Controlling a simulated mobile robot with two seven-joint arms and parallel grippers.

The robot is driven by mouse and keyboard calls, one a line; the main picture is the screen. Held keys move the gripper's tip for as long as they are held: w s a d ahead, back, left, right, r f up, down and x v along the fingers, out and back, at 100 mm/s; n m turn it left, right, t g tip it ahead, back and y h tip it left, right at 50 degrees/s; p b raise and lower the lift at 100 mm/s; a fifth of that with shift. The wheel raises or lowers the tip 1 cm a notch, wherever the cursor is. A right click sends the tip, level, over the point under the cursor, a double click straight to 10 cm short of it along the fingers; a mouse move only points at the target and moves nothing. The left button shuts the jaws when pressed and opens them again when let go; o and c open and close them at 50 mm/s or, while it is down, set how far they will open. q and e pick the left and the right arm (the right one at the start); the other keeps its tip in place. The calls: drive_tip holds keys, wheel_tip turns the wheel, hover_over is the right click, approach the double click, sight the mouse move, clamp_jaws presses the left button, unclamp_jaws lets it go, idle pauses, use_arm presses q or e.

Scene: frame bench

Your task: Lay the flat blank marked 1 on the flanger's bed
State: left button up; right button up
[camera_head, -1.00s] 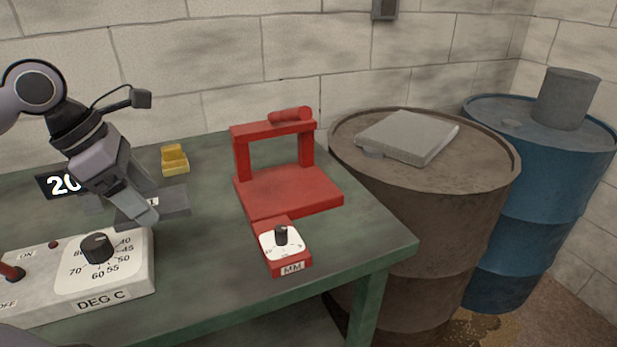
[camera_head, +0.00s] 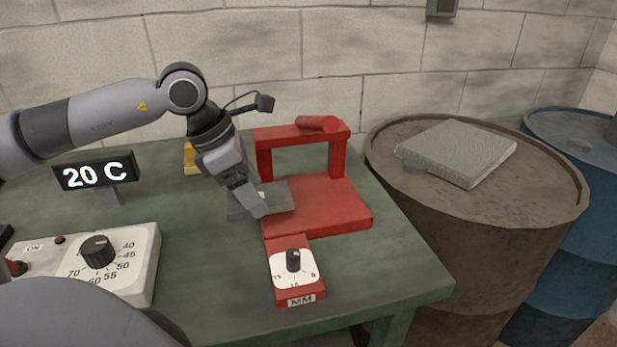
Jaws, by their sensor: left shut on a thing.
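The red flanger (camera_head: 343,165) stands on the green bench, with its flat bed (camera_head: 335,205) in front of an upright frame. My left gripper (camera_head: 258,203) is shut on a flat grey blank (camera_head: 281,196), tilted fingers gripping it from above. The blank is roughly level, and its right part overlaps the left edge of the bed in this view. I cannot tell whether it touches the bed or hovers above it. A bit of a white mark shows by the fingers, but its number is hidden. My right gripper is not in view.
A red dial box marked MM (camera_head: 297,277) sits at the flanger's front. A DEG C dial box (camera_head: 130,262) and a 20 C display (camera_head: 95,176) are at left. A yellow block (camera_head: 190,158) is behind my gripper. A brown drum (camera_head: 450,230) stands right of the bench.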

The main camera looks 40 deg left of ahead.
sight(288, 191)
use_arm(q)
drive_tip(key=w+d, duration=0.3)
drive_tip(key=shift+w+r+p, duration=0.1)
drive_tip(key=shift+w+p, duration=0.2)
drive_tip(key=shift+p, duration=0.05)
drive_tip(key=shift+w+d, duration=0.55)
drive_tip(key=shift+w, duration=0.05)
drive_tip(key=w+d, duration=0.1)
drive_tip(key=w+d+p, duration=0.1)
drive_tip(key=shift+w+d, duration=0.2)
drive_tip(key=shift+w, duration=0.2)
drive_tip(key=shift+a+f, duration=0.1)
drive_tip(key=shift+f, duration=0.25)
drive_tip(key=shift+f+b, duration=0.55)
drive_tip(key=shift+f, duration=0.15)
